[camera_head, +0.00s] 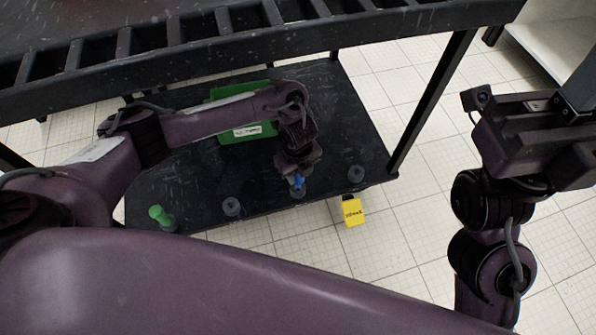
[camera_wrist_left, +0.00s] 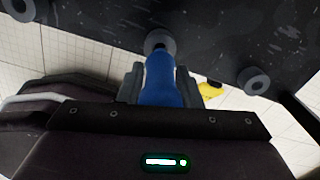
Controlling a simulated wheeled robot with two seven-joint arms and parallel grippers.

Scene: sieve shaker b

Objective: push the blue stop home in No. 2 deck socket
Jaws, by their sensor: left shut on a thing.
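The blue stop (camera_head: 298,182) is held in my left gripper (camera_head: 297,178), low over the front of the black deck. In the left wrist view the blue stop (camera_wrist_left: 161,82) sits between the two fingers, and its far end meets a round grey deck socket (camera_wrist_left: 160,41). In the head view this socket (camera_head: 297,193) is third from the left; no number is legible. The stop's body stands out of the socket; how deep its tip sits is hidden. My right arm's end (camera_head: 530,135) is at the right, away from the deck; its jaws cannot be made out.
A green stop (camera_head: 160,214) stands in the leftmost socket. Empty-looking sockets are second from left (camera_head: 232,206) and far right (camera_head: 356,174). A yellow tag (camera_head: 352,211) hangs at the front edge. A green tray (camera_head: 248,130) lies behind my left forearm. A dark slatted frame (camera_head: 200,45) spans above.

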